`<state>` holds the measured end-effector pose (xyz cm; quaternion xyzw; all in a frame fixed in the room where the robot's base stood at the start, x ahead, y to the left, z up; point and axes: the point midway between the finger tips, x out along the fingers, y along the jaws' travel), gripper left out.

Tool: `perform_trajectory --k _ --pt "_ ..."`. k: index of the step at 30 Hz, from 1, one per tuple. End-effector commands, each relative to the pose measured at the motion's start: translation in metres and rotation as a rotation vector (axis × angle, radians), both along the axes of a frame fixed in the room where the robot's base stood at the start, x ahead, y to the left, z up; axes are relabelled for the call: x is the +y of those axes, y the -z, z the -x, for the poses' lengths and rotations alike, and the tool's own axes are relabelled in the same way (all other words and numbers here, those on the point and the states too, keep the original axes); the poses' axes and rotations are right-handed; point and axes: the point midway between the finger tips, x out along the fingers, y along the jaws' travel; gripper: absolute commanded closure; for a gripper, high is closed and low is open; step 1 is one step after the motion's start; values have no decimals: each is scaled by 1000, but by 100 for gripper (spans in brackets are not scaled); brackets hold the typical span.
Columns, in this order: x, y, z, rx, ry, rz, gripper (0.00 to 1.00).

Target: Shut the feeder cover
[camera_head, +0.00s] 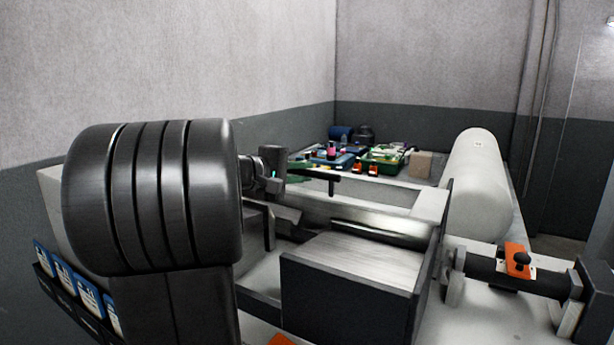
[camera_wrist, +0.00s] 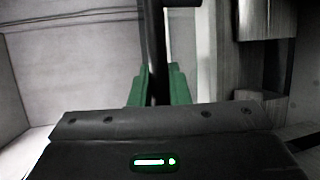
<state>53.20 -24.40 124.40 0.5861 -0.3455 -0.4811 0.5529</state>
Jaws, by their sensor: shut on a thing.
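My gripper (camera_head: 298,179) is at the left of the machine in the head view, partly behind my dark ribbed arm link. In the wrist view its green fingers (camera_wrist: 158,88) are closed on a dark bar (camera_wrist: 154,45), which runs away from the camera between them. The bar (camera_head: 325,181) also shows in the head view, sticking out to the right of the fingers. It looks like a handle; its join to the feeder cover is not clear. A pale long panel (camera_head: 350,212), which may be the cover, lies behind a bright steel bar (camera_head: 385,231). I cannot tell the cover's angle.
A dark-sided box with a pale sloping top (camera_head: 350,255) stands in front. A white cylinder (camera_head: 477,185) stands at right, with an orange-marked clamp (camera_head: 518,260) nearer. Blue (camera_head: 322,158) and green trays (camera_head: 378,162) of small parts and a cardboard box (camera_head: 420,165) lie behind.

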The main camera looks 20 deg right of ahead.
Motion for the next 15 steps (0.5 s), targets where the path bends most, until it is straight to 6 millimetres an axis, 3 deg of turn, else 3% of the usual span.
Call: perform_trajectory --k 6,7,9,15 --pt "0 3 1 5 2 -5 100" --pt "0 3 1 5 2 -5 78" --pt "0 3 1 5 2 -4 64" --pt "0 2 0 3 1 -3 62"
